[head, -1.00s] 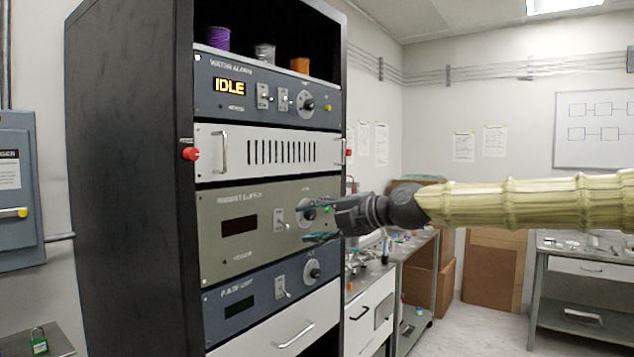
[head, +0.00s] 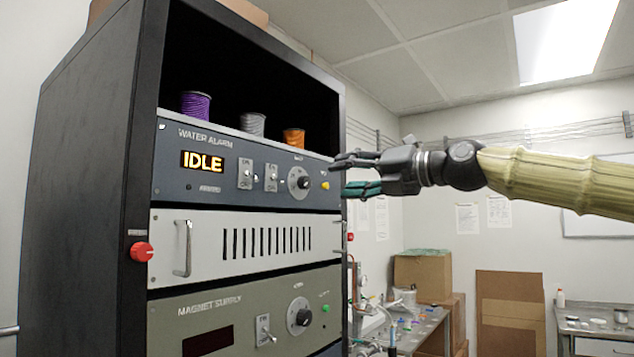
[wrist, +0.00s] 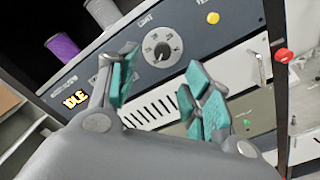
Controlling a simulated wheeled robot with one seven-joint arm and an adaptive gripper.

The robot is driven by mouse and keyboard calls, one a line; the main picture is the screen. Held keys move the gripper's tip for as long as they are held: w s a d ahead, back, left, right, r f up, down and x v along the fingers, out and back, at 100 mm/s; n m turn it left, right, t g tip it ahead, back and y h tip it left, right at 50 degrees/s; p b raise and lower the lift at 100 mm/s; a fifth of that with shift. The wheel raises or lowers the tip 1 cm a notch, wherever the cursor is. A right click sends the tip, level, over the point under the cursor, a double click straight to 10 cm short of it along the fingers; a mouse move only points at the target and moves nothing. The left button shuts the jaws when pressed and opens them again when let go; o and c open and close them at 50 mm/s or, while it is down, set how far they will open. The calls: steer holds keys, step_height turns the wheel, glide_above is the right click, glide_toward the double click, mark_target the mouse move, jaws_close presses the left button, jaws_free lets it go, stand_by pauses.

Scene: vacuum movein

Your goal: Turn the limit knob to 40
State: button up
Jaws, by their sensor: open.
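The limit knob (head: 303,182) is a black knob on a round pale dial at the right of the dark blue WATER ALARM panel (head: 222,198), whose display reads IDLE. In the wrist view the knob (wrist: 161,51) sits under a label like LIMIT, with numbers around it too small to read surely. The pointer setting is unclear. My gripper (head: 346,175) is open and empty, just right of the knob in the head view and apart from it. In the wrist view my gripper (wrist: 166,82) has its teal-padded fingers spread, with the knob beyond and between them.
Two toggle switches (head: 258,176) stand left of the knob, and a yellow button (head: 325,185) sits right of it. Spools (head: 254,122) rest on the shelf above. A white vented panel (head: 255,242) and MAGNET SUPPLY panel (head: 235,318) lie below. A red knob (head: 142,252) protrudes from the rack's edge.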

mark_target(308, 181)
steer(key=x, duration=0.2)
steer(key=p+x, duration=0.1)
steer(key=x, duration=0.2)
steer(key=w+p+x, duration=0.1)
steer(key=x, duration=0.2)
steer(key=shift+w+d+f, duration=0.1)
steer(key=shift+d+f, duration=0.2)
steer(key=shift+f, duration=0.05)
steer(key=shift+s+a+r+p, duration=0.35)
steer(key=shift+s+a, duration=0.05)
steer(key=shift+s, duration=0.05)
steer(key=shift+s+a, duration=0.1)
steer(key=shift+a, duration=0.1)
steer(key=shift+w+a+f, duration=0.15)
steer(key=shift+w, duration=0.15)
steer(key=shift+w+f, duration=0.15)
steer(key=shift+w, duration=0.25)
steer(key=shift+s, duration=0.4)
steer(key=c, duration=1)
